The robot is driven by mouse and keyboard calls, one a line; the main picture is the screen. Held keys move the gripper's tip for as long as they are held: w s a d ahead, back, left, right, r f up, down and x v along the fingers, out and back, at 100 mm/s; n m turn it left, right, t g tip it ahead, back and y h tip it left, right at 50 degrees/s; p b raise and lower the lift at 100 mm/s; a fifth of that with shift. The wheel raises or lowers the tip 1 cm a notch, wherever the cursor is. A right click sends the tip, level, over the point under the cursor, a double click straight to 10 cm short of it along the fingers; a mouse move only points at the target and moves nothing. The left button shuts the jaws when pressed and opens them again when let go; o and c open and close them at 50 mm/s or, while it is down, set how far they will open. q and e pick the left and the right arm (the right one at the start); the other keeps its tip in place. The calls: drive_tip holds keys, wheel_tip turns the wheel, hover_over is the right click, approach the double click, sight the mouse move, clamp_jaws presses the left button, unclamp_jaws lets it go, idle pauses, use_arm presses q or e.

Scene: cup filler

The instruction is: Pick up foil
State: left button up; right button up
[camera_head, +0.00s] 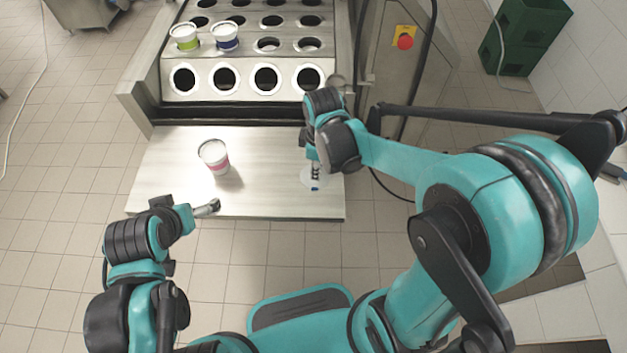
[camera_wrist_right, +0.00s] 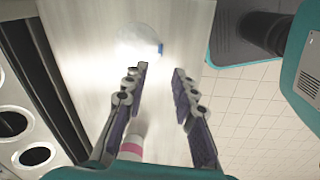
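The foil is a pale, round, shiny disc (camera_head: 308,178) with a small blue tab, lying on the metal table near its right edge. In the right wrist view, the foil (camera_wrist_right: 136,40) lies just beyond my fingertips, its blue tab at its right side. My right gripper (camera_head: 314,178) points down over the foil and hides part of it. The right wrist view shows this gripper (camera_wrist_right: 160,72) open, with nothing between its fingers. My left gripper (camera_head: 209,208) is at the table's front edge, away from the foil; its finger opening is unclear.
A white cup with a pink band (camera_head: 214,157) stands on the table (camera_head: 262,190), left of the foil. Behind it is a machine panel (camera_head: 246,96) with rows of round holes; two cups sit in it. Bare table lies between the cup and foil.

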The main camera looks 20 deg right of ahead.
drive_tip(key=n+g+b, duration=0.1)
drive_tip(key=n, duration=0.1)
hover_over(315, 187)
wheel_tip(315, 187, down, 6)
drive_tip(key=shift+s+a+r, duration=0.1)
drive_tip(key=shift+a+r, duration=0.05)
wheel_tip(315, 187, down, 6)
drive_tip(key=b, duration=0.3)
drive_tip(key=shift+r, duration=0.3)
clamp_jaws()
